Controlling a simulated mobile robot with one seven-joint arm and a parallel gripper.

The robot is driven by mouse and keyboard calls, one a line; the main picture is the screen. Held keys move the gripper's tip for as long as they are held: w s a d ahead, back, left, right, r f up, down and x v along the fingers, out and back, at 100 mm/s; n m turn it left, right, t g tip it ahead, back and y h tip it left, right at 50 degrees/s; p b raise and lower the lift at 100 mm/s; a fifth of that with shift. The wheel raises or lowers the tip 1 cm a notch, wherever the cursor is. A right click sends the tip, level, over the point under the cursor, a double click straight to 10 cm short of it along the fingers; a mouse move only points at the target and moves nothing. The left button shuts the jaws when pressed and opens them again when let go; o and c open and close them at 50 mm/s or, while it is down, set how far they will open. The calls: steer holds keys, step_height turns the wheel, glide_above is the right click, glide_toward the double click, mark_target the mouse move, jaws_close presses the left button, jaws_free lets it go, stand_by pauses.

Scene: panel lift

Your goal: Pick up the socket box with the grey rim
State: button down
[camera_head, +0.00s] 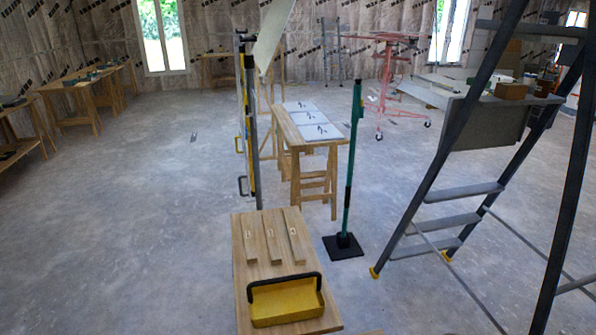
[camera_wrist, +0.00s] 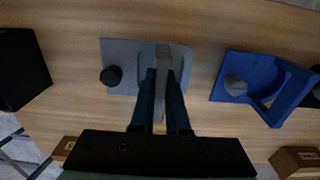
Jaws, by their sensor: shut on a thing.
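In the wrist view, my gripper (camera_wrist: 163,72) points at a wooden board surface. Its two dark fingers are shut on the narrow upright grip of a grey piece (camera_wrist: 120,52). This piece has a flat, roughly rectangular grey plate with a round black knob at its left. Whether it is the socket box with the grey rim I cannot tell from this angle. To its right, apart from it, is a blue frame-like piece (camera_wrist: 243,72) with a grey knob. My gripper is not seen in the head view.
In the wrist view a black box (camera_wrist: 20,68) stands at the left, and a brown box (camera_wrist: 296,160) at the lower right.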

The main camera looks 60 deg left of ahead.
steer(key=shift+r, duration=0.1)
step_height(320, 180, up, 10)
steer(key=shift+f, duration=0.1)
stand_by(0.4)
stand_by(0.4)
